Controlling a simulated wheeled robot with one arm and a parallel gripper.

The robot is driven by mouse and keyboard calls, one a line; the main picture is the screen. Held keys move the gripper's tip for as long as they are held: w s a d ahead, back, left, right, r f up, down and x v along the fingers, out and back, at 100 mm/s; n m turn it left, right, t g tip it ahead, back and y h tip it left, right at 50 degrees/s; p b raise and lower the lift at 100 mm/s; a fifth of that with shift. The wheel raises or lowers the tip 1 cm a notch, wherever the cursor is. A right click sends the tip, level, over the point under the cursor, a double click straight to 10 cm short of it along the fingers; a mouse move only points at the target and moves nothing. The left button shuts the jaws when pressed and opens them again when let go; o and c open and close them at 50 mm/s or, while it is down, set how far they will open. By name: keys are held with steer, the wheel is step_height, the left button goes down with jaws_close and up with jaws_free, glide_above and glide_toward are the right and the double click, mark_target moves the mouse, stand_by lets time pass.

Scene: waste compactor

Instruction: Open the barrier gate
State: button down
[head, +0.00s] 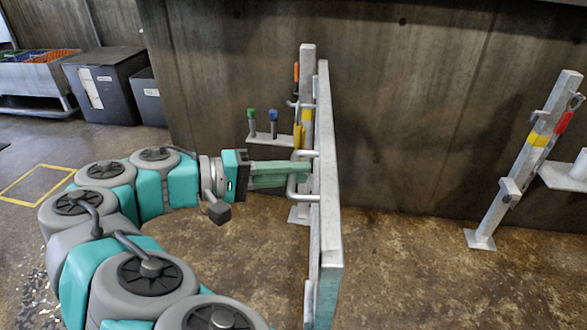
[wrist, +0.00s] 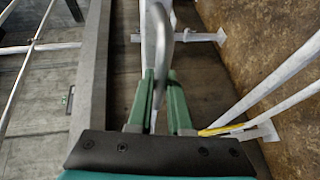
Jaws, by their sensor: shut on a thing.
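The barrier gate (head: 330,200) is a pale grey metal frame, seen nearly edge-on in the head view. It reaches from beside a left post (head: 306,70) towards me. A bent grey handle (head: 292,186) sticks out from its left side, and the handle also shows in the wrist view (wrist: 165,45). My gripper (head: 305,174) comes from the left with its green fingers shut on the handle. The wrist view shows the fingers on either side of the bar (wrist: 160,82). The right post (head: 527,157), with a yellow band and a red part, stands well apart from the gate.
A dark wall (head: 420,100) runs behind the posts. A small shelf (head: 268,140) with green and blue capped items is by the left post. Dark bins (head: 108,88) stand far left. The brown floor (head: 410,270) between gate and right post is clear.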

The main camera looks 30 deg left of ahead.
steer(key=c, duration=0.8)
jaws_free()
steer(key=shift+w, duration=0.1)
steer(key=shift+c, duration=0.2)
